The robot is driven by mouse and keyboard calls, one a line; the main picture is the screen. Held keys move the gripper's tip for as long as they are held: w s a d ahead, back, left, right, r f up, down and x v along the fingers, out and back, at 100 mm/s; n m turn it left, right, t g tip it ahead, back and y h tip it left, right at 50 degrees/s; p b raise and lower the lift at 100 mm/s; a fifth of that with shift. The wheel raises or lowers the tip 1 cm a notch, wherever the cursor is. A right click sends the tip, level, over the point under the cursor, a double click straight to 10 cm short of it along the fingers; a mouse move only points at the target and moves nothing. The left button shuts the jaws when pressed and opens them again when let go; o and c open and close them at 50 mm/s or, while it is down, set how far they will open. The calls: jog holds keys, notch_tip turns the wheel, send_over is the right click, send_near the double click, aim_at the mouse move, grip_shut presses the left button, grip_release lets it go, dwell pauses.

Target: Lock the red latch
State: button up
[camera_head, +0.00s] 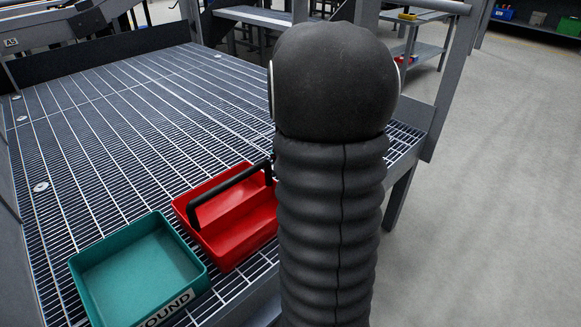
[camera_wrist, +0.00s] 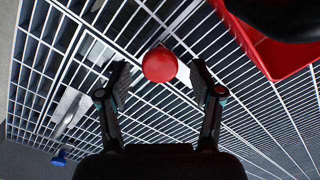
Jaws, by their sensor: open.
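The red latch shows in the wrist view as a round red knob (camera_wrist: 160,64), with a bit of pale metal (camera_wrist: 183,73) at its right. It sits at the grating, in line with the gap between my fingertips. My gripper (camera_wrist: 160,72) is open, one finger at each side of the knob in the picture. I cannot tell whether the fingers reach down beside the knob or stay above it. Nothing is held. In the head view my dark arm blocks the middle, and neither the knob nor my gripper shows.
A red tote (camera_head: 236,236) with a black handle and a teal bin (camera_head: 136,275) stand on the grating (camera_head: 120,130). The tote is close at the upper right in the wrist view (camera_wrist: 268,50). A blue knob (camera_wrist: 60,158) shows at lower left. Open floor (camera_head: 490,180) lies to the right.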

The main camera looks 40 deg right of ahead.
jog(key=shift+f, duration=0.5)
grip_shut()
